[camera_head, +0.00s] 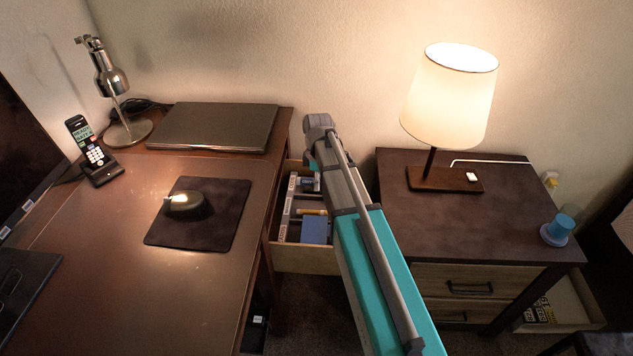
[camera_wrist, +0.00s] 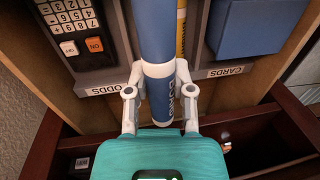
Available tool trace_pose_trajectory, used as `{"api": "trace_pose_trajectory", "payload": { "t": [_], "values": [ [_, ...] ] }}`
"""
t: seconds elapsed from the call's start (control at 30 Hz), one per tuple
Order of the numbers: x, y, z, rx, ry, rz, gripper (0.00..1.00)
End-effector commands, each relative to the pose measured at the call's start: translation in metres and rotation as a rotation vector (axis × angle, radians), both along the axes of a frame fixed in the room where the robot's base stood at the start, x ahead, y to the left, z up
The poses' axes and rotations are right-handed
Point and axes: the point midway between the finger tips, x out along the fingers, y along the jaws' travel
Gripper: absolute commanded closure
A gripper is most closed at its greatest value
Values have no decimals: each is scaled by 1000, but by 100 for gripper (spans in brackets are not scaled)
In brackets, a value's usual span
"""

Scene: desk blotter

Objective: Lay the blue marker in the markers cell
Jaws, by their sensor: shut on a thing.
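The blue marker (camera_wrist: 155,28) is held upright in the wrist view, in front of the camera, between the two pale fingers of my gripper (camera_wrist: 159,72). My gripper is shut on it. Behind the marker is a narrow middle cell, with a yellow pencil-like item (camera_wrist: 181,32) partly showing. That cell's label is hidden. In the head view a yellow item (camera_head: 312,212) lies in the open drawer (camera_head: 303,259). My arm hides my gripper and the marker there.
In the wrist view, the cell labelled ODDS holds a calculator (camera_wrist: 78,32) at left. The CARDS cell holds a blue box (camera_wrist: 245,28) at right. The desk (camera_head: 150,290) and the nightstand (camera_head: 430,215) flank the drawer. A lamp (camera_head: 452,90) stands on the nightstand.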

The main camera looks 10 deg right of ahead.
Motion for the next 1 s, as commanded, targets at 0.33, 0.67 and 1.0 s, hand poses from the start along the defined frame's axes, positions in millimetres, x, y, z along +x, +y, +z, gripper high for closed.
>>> {"api": "trace_pose_trajectory", "payload": {
  "t": [0.33, 0.67, 1.0],
  "values": [
    [0, -1, -29, 0, 0, -1, 100],
    [0, -1, -52, 0, 0, -1, 100],
    [0, -1, -67, 0, 0, -1, 100]
  ]
}}
